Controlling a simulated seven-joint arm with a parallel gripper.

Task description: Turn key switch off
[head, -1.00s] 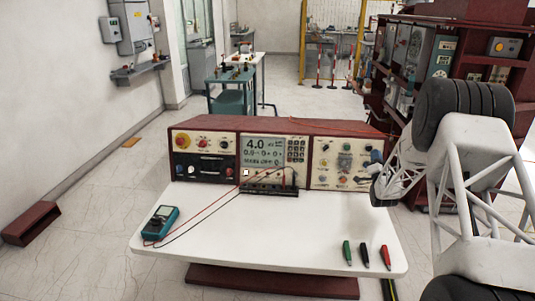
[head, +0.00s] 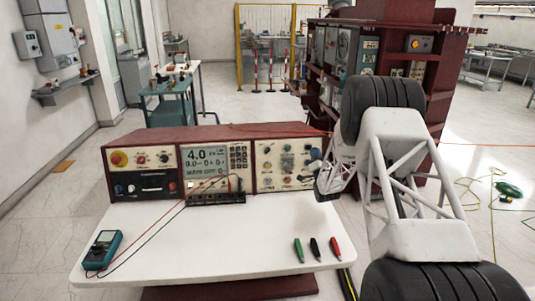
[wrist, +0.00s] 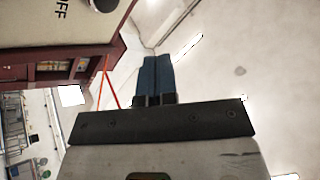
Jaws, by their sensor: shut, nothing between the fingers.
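The red-framed control panel (head: 215,133) stands at the back of a white-topped bench (head: 200,245). Its right section (head: 283,165) carries several small knobs and lamps; I cannot tell in the head view which is the key switch. My gripper (head: 313,155) is at the right end of this section, partly hiding it. In the wrist view my blue fingers (wrist: 157,75) are together and empty, pointing past the panel's edge. A dark round knob (wrist: 103,4) shows at the top left, cut by the frame, near a printed "OFF" label (wrist: 62,10). The fingers are apart from it.
A teal multimeter (head: 103,250) with red and black leads lies at the bench's left. Green, black and red probes (head: 316,248) lie at the front right. A dark red cabinet (head: 385,100) stands behind my arm. The bench's middle is mostly clear.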

